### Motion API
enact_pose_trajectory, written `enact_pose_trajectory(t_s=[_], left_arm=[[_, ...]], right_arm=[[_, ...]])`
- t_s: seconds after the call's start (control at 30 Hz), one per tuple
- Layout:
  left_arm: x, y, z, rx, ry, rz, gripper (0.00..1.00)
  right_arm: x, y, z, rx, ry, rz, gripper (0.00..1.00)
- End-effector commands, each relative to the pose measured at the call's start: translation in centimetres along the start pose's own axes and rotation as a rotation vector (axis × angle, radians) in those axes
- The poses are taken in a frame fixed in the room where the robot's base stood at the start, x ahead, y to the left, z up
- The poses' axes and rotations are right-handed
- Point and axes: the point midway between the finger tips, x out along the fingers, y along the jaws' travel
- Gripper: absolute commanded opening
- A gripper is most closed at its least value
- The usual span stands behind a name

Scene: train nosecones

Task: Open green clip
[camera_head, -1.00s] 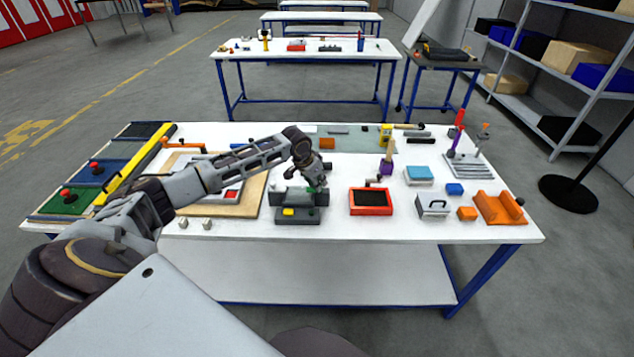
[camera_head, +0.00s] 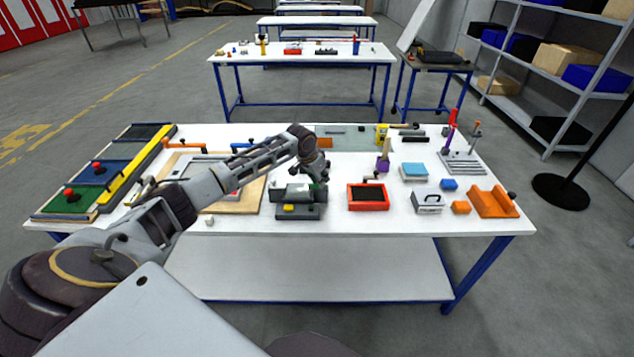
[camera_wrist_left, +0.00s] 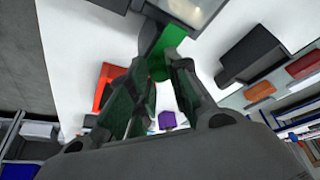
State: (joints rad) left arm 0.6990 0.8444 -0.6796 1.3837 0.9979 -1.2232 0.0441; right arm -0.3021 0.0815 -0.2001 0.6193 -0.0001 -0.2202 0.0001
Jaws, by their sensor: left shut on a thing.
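The green clip (camera_wrist_left: 167,44) shows in the left wrist view as a bright green piece at the edge of a grey box. My left gripper (camera_wrist_left: 158,72) has its dark fingers shut around the near end of this green piece. In the head view the same gripper (camera_head: 319,184) is at the right end of the grey box (camera_head: 290,194), which has a yellow button (camera_head: 288,209) on its front. The clip is mostly hidden by the fingers there. My right gripper does not show.
A red-orange tray (camera_head: 368,198) stands just right of the grey box. A wooden board (camera_head: 247,205) lies to its left under my arm. A silver box with a handle (camera_head: 428,204) and an orange cradle (camera_head: 493,202) stand further right. The table's front strip is mostly clear.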

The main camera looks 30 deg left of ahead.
Motion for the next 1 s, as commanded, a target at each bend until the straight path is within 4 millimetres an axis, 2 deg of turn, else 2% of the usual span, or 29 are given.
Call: enact_pose_trajectory(t_s=[0.37,0.4,0.57,0.8,1.0], left_arm=[[-0.04,0.11,-0.47,0.002,0.003,0.003,0.0],[-0.04,0.1,-0.46,0.002,0.003,0.003,0.21],[-0.02,0.09,-0.42,0.002,0.002,0.003,0.42],[0.02,0.09,-0.37,0.001,0.001,0.002,0.42],[-0.23,0.06,-0.36,0.001,0.001,0.002,0.42]], right_arm=[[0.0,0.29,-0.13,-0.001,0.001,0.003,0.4],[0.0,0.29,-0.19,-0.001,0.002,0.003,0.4],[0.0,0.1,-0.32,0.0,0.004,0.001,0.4],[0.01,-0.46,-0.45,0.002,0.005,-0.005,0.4],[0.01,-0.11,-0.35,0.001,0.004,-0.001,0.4]])
